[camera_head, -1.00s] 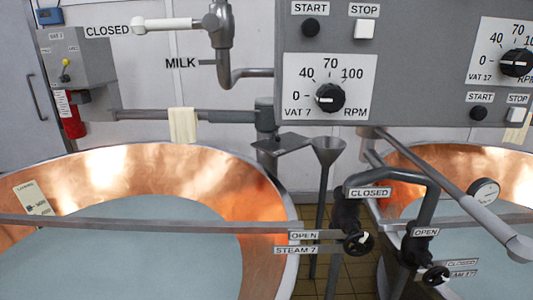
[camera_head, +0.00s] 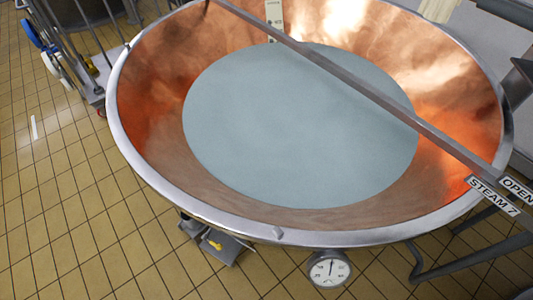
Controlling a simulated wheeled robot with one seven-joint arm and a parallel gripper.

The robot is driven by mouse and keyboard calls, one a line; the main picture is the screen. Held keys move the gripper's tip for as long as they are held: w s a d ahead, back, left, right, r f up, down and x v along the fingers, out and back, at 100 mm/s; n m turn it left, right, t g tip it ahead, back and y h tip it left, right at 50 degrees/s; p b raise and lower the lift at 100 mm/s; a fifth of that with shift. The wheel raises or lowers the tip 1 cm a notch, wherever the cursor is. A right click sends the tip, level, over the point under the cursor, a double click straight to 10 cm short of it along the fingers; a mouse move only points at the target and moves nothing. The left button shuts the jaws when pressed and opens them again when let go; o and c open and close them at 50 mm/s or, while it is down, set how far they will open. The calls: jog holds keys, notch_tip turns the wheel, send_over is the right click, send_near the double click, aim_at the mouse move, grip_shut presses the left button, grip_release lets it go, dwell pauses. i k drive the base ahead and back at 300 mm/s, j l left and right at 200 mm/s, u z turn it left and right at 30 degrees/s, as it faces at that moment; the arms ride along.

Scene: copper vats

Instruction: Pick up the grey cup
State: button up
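No grey cup can be made out in the head view. My gripper is not in view either, so its state is hidden. A large copper vat (camera_head: 160,150) fills most of the picture, with a pale grey-blue surface (camera_head: 290,130) inside it.
A metal bar (camera_head: 330,65) crosses the vat, ending near the steam label (camera_head: 493,195) at right. A round gauge (camera_head: 329,268) hangs below the front rim. A metal rack (camera_head: 85,60) stands at upper left. Tiled floor (camera_head: 50,200) is open at left.

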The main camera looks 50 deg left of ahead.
aim_at(191, 223)
jog(key=k+u, duration=0.15)
jog(key=u, duration=1.85)
